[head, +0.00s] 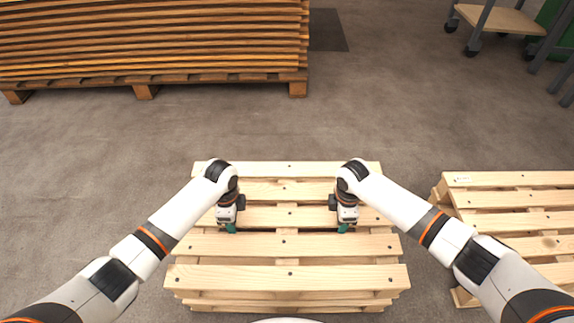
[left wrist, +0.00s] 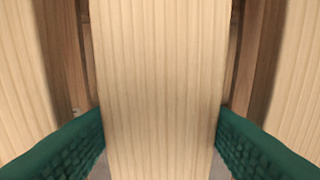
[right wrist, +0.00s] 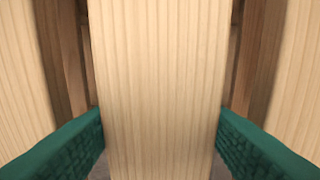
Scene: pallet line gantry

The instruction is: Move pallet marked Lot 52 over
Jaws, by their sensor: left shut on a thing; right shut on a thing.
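A light wooden pallet (head: 285,277) lies in front of me, on top of at least one other pallet (head: 290,306). No Lot 52 marking is readable on it. My left gripper (head: 230,229) is shut on one of its deck boards, left of the middle. In the left wrist view that board (left wrist: 158,90) fills the space between the green fingers. My right gripper (head: 343,229) is shut on a deck board right of the middle. In the right wrist view the board (right wrist: 160,90) sits between the green fingers. The fingertips are hidden below the boards.
A tall stack of brown boards (head: 150,40) on a pallet stands at the back left. A wheeled cart (head: 497,18) is back right. Bare floor lies between.

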